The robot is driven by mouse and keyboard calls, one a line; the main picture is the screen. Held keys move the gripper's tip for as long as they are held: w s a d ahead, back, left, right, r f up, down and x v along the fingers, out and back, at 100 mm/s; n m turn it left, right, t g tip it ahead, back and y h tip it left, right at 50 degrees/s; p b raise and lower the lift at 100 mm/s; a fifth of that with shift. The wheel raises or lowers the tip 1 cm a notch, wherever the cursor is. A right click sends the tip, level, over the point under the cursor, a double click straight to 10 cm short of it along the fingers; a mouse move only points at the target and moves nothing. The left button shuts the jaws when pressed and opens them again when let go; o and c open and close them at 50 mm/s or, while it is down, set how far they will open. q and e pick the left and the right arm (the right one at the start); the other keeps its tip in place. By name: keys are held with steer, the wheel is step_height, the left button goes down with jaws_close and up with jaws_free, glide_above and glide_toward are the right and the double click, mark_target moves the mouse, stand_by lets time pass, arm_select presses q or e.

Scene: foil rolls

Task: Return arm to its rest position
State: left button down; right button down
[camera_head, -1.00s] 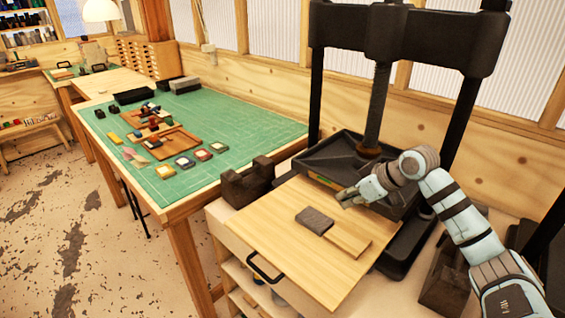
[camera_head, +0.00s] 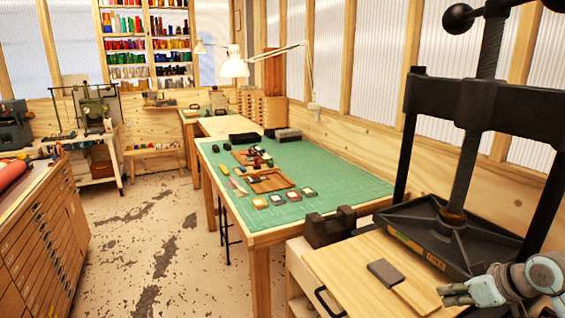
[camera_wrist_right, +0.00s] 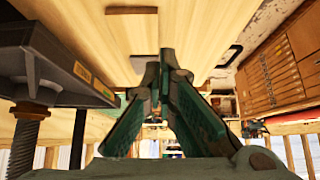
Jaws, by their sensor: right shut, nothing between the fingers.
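My right gripper (camera_head: 456,292) is at the lower right of the head view, above the right edge of the wooden board (camera_head: 345,268). It is shut and empty; its closed fingers (camera_wrist_right: 163,62) also show in the right wrist view. A dark grey block (camera_head: 385,271) lies on the board, with a light wooden piece (camera_head: 415,297) beside it, and both are apart from the gripper. My left gripper is in neither view.
A black screw press (camera_head: 470,215) stands right behind the board, close to my right arm. A green-matted table (camera_head: 335,180) with trays and small items lies further back. A wooden drawer cabinet (camera_head: 45,235) stands at the left. The floor between is clear.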

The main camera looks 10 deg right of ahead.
steer(key=s+a+f+g+h, duration=0.1)
steer(key=s+a+f, duration=0.5)
steer(key=f, duration=0.3)
steer(key=s+a+f+g, duration=0.2)
steer(key=s+a+f, duration=0.4)
steer(key=s+f, duration=0.15)
steer(key=s+a+f+m+h, duration=0.1)
steer(key=s+a+f, duration=0.15)
steer(key=s, duration=0.55)
steer(key=s+a+f+m+h, duration=0.1)
steer(key=s+a+m+h, duration=0.15)
steer(key=s, duration=0.55)
step_height(320, 180, down, 21)
steer(key=s+d+g+b, duration=0.1)
steer(key=d+g, duration=0.1)
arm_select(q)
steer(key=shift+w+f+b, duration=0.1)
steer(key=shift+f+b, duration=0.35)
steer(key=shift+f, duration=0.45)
arm_select(e)
steer(key=s+f+g+y, duration=0.1)
steer(key=s+f, duration=1.2)
steer(key=shift+s+f, duration=0.25)
steer(key=shift+s, duration=0.15)
